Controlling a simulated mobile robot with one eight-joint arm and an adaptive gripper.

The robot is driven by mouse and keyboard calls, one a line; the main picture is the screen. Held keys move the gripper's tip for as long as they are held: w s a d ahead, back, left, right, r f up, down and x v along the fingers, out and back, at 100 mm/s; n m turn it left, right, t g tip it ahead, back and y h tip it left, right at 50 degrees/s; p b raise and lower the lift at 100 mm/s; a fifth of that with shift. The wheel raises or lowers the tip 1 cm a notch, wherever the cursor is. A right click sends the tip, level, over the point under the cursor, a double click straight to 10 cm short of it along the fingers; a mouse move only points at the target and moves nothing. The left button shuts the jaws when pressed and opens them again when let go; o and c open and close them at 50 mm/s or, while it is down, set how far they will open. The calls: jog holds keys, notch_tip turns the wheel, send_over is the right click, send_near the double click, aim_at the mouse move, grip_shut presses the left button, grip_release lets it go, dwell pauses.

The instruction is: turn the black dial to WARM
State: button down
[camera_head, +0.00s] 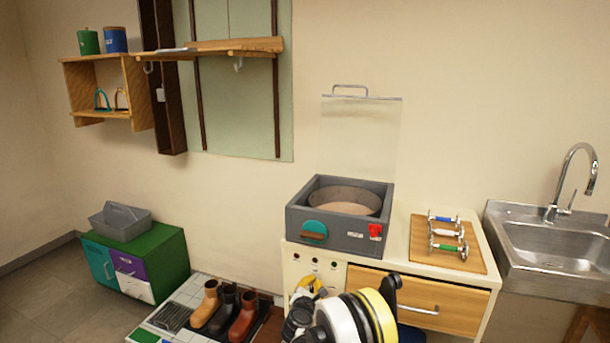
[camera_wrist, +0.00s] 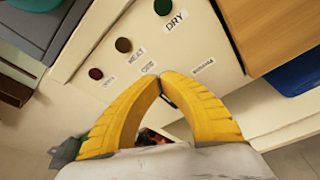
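The white control panel (camera_wrist: 75,45) fills the upper part of the wrist view. It carries a green round piece (camera_wrist: 163,6) beside the label DRY (camera_wrist: 176,20), a brown one (camera_wrist: 123,45) and a dark red one (camera_wrist: 95,73). Several smaller labels are hard to read, and I cannot make out WARM for sure. My gripper (camera_wrist: 159,76) has its yellow fingers in front of the panel, tips together. I cannot clearly make out the black dial; the fingers may hide it. In the head view my gripper (camera_head: 317,282) is at the cabinet's left front (camera_head: 292,262).
The grey heater box (camera_head: 330,238) with a teal disc and red switch stands on the cabinet. A wooden drawer (camera_head: 440,306) is right of the panel. A board with handles (camera_head: 421,255) and a sink (camera_head: 560,238) lie further right. Boots (camera_head: 243,315) stand below left.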

jog(key=shift+d+f, duration=0.1)
jog(key=shift+d, duration=0.15)
jog(key=shift+s+d+f, duration=0.2)
jog(key=shift+d+f, duration=0.05)
jog(key=shift+d, duration=0.2)
jog(key=shift+s+d+f, duration=0.15)
jog(key=shift+d+f, duration=0.2)
jog(key=shift+s+d+r, duration=0.1)
jog(key=shift+d, duration=0.1)
dwell(0.3)
jog(key=shift+a+f+v, duration=0.1)
jog(key=shift+f+v, duration=0.05)
jog(key=shift+v, duration=0.85)
jog(key=shift+a+f+v, duration=0.1)
jog(key=shift+f+v, duration=0.1)
jog(key=shift+v, duration=0.75)
jog(key=shift+a+f+v, duration=0.1)
jog(key=shift+f+v, duration=0.05)
jog(key=shift+v, duration=0.85)
